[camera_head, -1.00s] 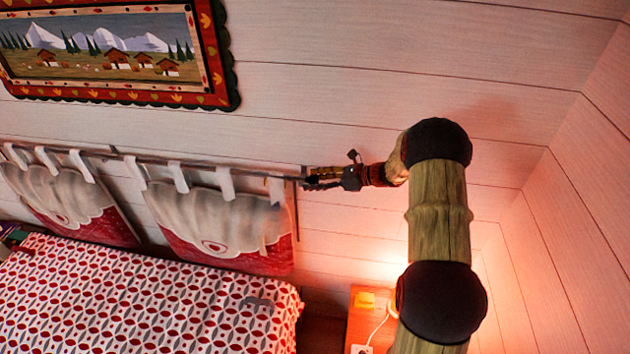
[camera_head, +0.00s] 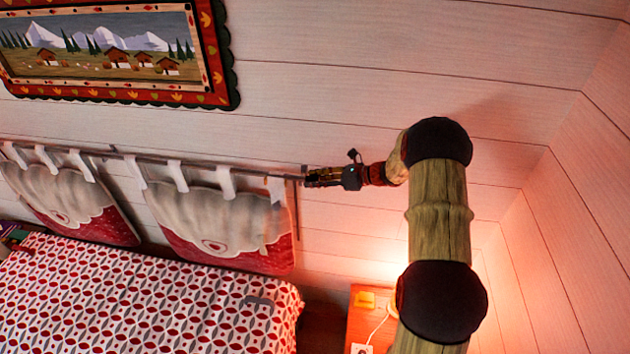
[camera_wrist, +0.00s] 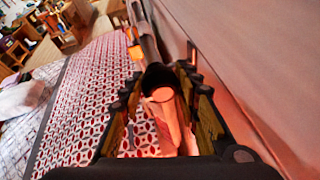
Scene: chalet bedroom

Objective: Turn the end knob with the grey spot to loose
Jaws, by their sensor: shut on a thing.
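A dark end knob (camera_wrist: 157,76) sits on the near end of a grey rod (camera_wrist: 149,47) in the wrist view. A round, pinkish-lit face (camera_wrist: 162,94) shows on the end turned to my camera; I cannot tell its true colour in this light. My gripper (camera_wrist: 160,79) is shut on the knob, with one finger on each side. In the head view my gripper (camera_head: 309,178) is at the right end of the rod (camera_head: 205,165), and its fingers hide the knob.
Cushions (camera_head: 215,222) hang from the rod by white loops, close left of my gripper. The wall (camera_head: 370,90) runs close behind. Below are a bed with a patterned cover (camera_head: 130,300) and a wooden nightstand (camera_head: 364,320). A framed picture (camera_head: 110,55) hangs above.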

